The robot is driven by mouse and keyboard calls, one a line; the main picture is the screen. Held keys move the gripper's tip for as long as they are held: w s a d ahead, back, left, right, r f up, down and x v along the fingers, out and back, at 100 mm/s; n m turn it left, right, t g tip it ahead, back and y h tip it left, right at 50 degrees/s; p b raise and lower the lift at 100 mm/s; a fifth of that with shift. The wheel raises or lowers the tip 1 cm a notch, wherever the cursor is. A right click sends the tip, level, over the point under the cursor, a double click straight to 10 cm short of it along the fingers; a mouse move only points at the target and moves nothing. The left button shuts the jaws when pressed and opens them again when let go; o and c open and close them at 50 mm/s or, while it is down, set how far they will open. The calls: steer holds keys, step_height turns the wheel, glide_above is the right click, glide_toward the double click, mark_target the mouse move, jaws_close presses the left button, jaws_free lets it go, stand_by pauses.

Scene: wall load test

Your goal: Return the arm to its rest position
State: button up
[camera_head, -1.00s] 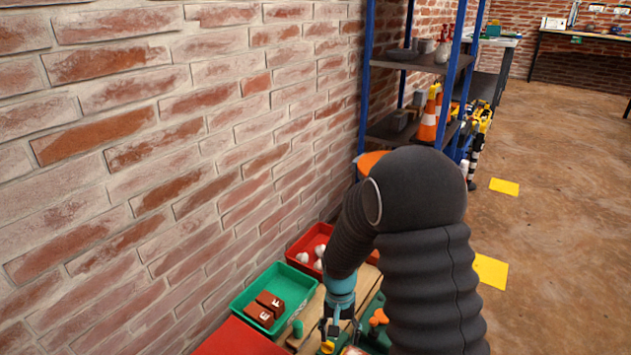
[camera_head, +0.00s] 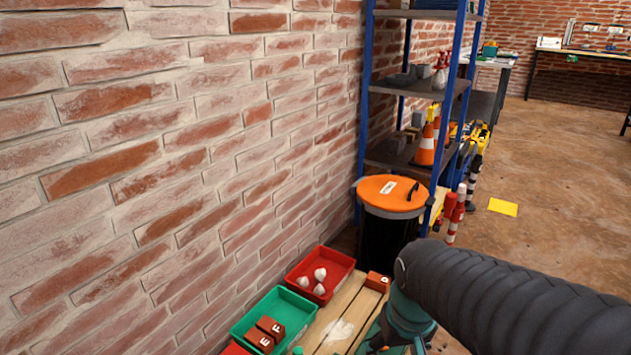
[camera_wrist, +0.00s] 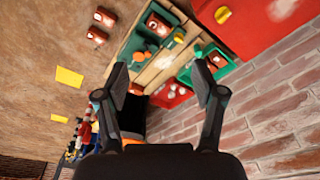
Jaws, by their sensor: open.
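My dark arm reaches in from the right edge of the head view and bends down at a teal wrist section. My gripper (camera_wrist: 163,90) is open and empty in the wrist view, its two fingers wide apart, above a wooden pallet-like surface (camera_wrist: 158,72). In the head view the gripper is only partly in frame at the bottom edge. A green tray (camera_head: 240,325) holds brown blocks marked E (camera_head: 259,338) and F (camera_head: 270,326). A red tray (camera_head: 293,272) behind it holds several white lumps (camera_head: 320,273). A brown block (camera_head: 377,281) sits right of the red tray.
A black bin with an orange lid (camera_head: 391,192) stands beyond the trays, beside a blue-framed shelf (camera_head: 366,100) with cones and tools. A brick wall (camera_head: 180,150) runs along the left. Yellow floor patches (camera_head: 503,207) mark the open floor on the right.

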steer(key=s+d+r+m+t+p, duration=0.1)
steer(key=s+r, duration=0.4)
steer(key=r, duration=0.5)
steer(key=d+t+p, duration=0.1)
steer(key=t, duration=0.1)
steer(key=shift+d+t, duration=0.25)
steer(key=shift+t, duration=0.05)
steer(key=shift+f, duration=0.15)
